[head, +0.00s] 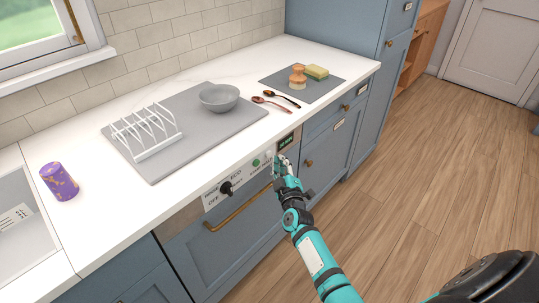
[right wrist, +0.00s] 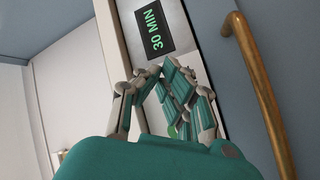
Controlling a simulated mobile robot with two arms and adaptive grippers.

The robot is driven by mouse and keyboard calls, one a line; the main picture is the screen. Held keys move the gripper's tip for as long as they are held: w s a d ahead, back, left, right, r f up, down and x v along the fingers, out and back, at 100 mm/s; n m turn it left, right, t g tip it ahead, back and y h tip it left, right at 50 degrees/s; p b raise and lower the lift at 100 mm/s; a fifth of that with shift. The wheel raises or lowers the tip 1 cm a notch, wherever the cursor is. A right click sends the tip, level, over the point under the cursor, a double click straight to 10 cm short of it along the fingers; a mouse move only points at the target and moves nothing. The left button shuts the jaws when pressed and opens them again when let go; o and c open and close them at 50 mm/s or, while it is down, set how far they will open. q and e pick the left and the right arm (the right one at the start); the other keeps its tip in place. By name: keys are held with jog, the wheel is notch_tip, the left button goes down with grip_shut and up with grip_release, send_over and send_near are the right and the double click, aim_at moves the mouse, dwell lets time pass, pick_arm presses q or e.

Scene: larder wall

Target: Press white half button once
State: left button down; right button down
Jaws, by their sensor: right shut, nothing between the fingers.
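The control panel (head: 212,199) runs along the top of the blue-fronted appliance, under the counter edge. It carries a black knob (head: 226,187), a green button (head: 256,163), a small pale button (head: 268,154) and a dark display (head: 286,140). The display reads "30 MIN" in the right wrist view (right wrist: 154,33). I cannot read the label of the pale button. My right gripper (head: 279,160) is shut and empty, its tips at the panel just right of the pale button and below the display. My left gripper is out of view.
A brass handle (head: 238,208) sticks out below the panel. On the counter are a grey mat (head: 190,148) with a white rack (head: 146,130) and grey bowl (head: 219,97), a purple patterned cup (head: 60,181), spoons and a brush. The wooden floor (head: 430,150) at right is clear.

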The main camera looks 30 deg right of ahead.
jog(key=shift+w, duration=0.1)
dwell(0.5)
jog(key=shift+w+a, duration=0.15)
jog(key=shift+w, duration=0.15)
jog(key=shift+w+a, duration=0.15)
jog(key=shift+w, duration=0.25)
dwell(0.6)
jog(key=shift+r, duration=0.1)
jog(key=shift+s+d+p, duration=0.3)
jog(key=shift+s+p, duration=0.3)
jog(key=shift+s, duration=0.25)
jog(key=s, duration=0.1)
jog(key=s+d+p, duration=0.1)
jog(key=s, duration=0.1)
jog(key=s+p, duration=0.1)
jog(key=shift+s+d, duration=0.3)
jog(key=shift+s, duration=0.05)
